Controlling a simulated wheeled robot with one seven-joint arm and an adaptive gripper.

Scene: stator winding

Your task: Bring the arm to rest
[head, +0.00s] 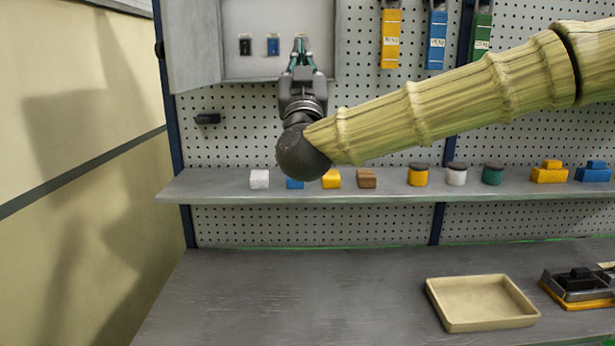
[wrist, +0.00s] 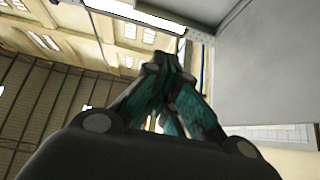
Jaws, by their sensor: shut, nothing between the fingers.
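My gripper (head: 301,54) points upward in front of the open grey cabinet (head: 277,12) on the pegboard in the head view. Its dark fingers with teal pads come together at the tips and hold nothing. In the wrist view my gripper (wrist: 165,70) shows the same closed fingers, with the ceiling and a grey panel behind them. My arm reaches in from the right, above the shelf, and hides part of the pegboard.
A grey shelf (head: 400,191) runs below my arm with several coloured blocks and round pots on it. Yellow, blue and green holders hang on the pegboard (head: 240,150). An empty beige tray (head: 482,302) sits on the workbench (head: 300,290), whose left part is clear.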

